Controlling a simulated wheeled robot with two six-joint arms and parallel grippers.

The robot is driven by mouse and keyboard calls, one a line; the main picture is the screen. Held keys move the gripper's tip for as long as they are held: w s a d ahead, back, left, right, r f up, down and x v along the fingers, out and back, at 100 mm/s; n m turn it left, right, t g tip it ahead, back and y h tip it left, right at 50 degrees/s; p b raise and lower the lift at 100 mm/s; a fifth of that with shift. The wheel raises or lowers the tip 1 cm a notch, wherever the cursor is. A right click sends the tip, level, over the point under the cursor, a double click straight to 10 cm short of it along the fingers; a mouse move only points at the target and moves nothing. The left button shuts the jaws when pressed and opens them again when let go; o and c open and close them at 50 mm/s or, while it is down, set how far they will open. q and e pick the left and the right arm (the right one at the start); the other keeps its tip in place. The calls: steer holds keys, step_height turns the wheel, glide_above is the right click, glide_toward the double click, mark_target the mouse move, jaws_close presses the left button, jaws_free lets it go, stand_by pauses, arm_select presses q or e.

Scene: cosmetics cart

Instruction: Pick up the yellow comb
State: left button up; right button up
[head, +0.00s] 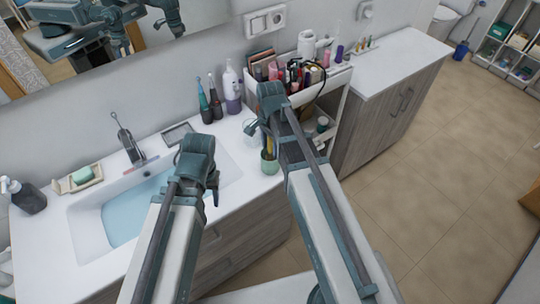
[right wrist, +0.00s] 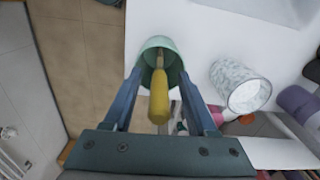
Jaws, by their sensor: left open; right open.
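The yellow comb (right wrist: 159,100) stands in a green cup (right wrist: 160,47) in the right wrist view, its yellow end towards the camera. In the head view the green cup (head: 269,163) is at the right end of the sink counter, with a bit of the yellow comb (head: 269,145) showing above it. My right gripper (right wrist: 160,77) is open, with a finger on either side of the comb and near the cup's rim. My left gripper (head: 213,188) is open and empty over the sink's right side.
A speckled cup (right wrist: 241,88) stands beside the green cup. A white cart (head: 338,82) crowded with cosmetics is behind my right arm. Bottles (head: 233,90) stand along the wall. The sink (head: 135,207) holds water; floor at the right is clear.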

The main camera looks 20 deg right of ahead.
jaws_close()
steer(key=shift+r, duration=0.2)
stand_by(0.3)
step_height(320, 180, up, 10)
steer(key=p, duration=1)
steer(key=shift+f, duration=0.1)
